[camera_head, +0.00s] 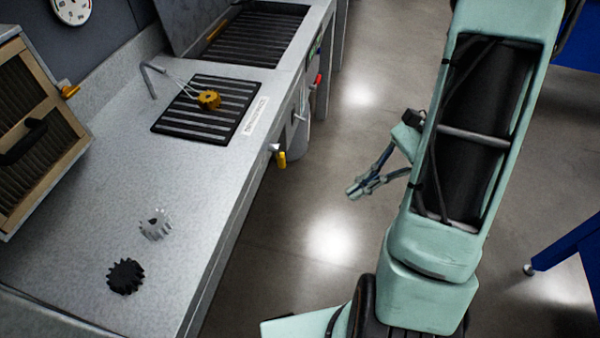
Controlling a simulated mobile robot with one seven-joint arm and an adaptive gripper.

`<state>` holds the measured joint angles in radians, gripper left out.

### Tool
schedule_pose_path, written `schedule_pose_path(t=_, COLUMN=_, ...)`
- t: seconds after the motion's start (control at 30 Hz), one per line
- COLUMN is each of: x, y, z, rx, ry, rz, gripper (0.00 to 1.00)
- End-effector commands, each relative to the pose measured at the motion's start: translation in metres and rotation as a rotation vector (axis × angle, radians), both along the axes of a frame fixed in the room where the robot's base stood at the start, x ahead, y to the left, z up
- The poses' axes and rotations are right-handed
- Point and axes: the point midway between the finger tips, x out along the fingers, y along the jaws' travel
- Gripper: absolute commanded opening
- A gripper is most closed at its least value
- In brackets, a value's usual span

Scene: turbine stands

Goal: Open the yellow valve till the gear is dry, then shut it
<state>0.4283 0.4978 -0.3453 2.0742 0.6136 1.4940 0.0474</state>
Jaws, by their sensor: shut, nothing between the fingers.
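The yellow valve (281,159) is a small lever on the front side of the grey counter, its yellow handle hanging down. A yellow-gold gear (209,99) sits on a dark slatted grate set in the counter. A thin bent nozzle (150,80) stands behind it, and pale thin lines run from it to the gear. I cannot tell whether the gear is wet. My gripper (356,188) is shut and empty, over the open floor to the right of the yellow valve and apart from it.
A white gear (155,224) and a black gear (125,276) lie on the counter (120,195). A wood-framed box (40,130) stands at the left. A red handle (318,79) shows farther along the counter front. Blue furniture (570,245) stands right; the floor between is clear.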

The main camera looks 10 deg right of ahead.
Motion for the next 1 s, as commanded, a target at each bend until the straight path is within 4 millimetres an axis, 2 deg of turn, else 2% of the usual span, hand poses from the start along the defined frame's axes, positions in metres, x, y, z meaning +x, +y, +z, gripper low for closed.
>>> schedule_pose_path(t=0.03, x=0.002, y=0.002, z=-0.016, rx=0.031, ry=0.062, rz=-0.067, gripper=0.0)
schedule_pose_path(t=0.2, x=0.016, y=0.017, z=-0.065, rx=0.157, ry=0.311, rz=-0.342, gripper=0.0)
schedule_pose_path(t=0.5, x=0.046, y=0.046, z=-0.134, rx=0.471, ry=0.795, rz=-0.79, gripper=0.0)
schedule_pose_path(t=0.7, x=0.071, y=0.059, z=-0.163, rx=0.734, ry=1.131, rz=-1.012, gripper=0.0)
schedule_pose_path(t=0.8, x=0.083, y=0.061, z=-0.171, rx=0.846, ry=1.264, rz=-1.076, gripper=0.0)
schedule_pose_path(t=1.0, x=0.096, y=0.062, z=-0.177, rx=0.964, ry=1.401, rz=-1.127, gripper=0.0)
